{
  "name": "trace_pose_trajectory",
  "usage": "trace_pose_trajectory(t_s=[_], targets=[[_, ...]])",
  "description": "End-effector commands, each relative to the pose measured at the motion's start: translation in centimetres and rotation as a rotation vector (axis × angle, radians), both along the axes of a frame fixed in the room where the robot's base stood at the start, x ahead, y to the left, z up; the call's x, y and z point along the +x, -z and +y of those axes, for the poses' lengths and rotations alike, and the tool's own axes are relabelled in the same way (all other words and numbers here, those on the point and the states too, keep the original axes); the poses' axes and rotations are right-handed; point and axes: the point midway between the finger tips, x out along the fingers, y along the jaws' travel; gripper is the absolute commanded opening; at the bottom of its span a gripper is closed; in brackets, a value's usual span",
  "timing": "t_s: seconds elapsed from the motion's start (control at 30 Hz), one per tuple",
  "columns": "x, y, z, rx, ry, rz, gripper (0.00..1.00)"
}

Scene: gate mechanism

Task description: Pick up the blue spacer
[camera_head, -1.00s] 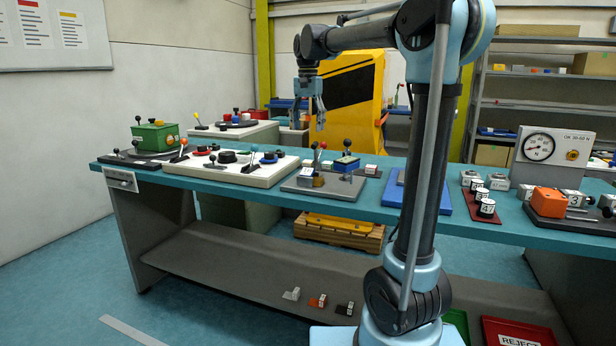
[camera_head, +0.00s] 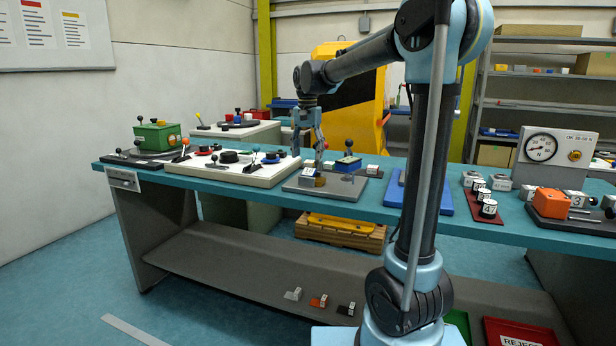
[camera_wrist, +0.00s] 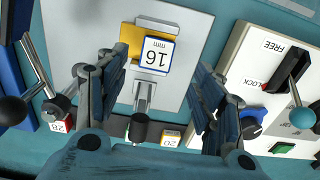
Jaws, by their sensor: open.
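The blue spacer (camera_wrist: 157,55) has a white top marked "16 mm" with a blue border. It sits against a yellow block (camera_wrist: 132,40) on a grey plate (camera_wrist: 185,30). In the head view the spacer (camera_head: 309,172) is small, on the bench fixture below my gripper (camera_head: 309,152). In the wrist view my gripper (camera_wrist: 153,90) is open and empty, its two fingers left and right of the spacer with gaps on both sides. Whether the fingertips are down at its height I cannot tell.
A black-knobbed lever (camera_wrist: 140,128) stands close to the spacer. Spacers marked 28 (camera_wrist: 58,112) and 20 (camera_wrist: 172,136) lie nearby. A white panel (camera_wrist: 245,60) with levers and buttons is at right in the wrist view. A ball-topped lever (camera_head: 349,144) stands beside the fixture.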

Motion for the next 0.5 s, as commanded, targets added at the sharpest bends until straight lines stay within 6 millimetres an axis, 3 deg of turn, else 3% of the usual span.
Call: trace_pose_trajectory(t_s=[0.27,0.5], targets=[[0.0,1.8,-0.1,0.000,0.000,0.000,0.62],[-0.3,4.8,-0.3,0.000,0.001,0.000,0.62]])
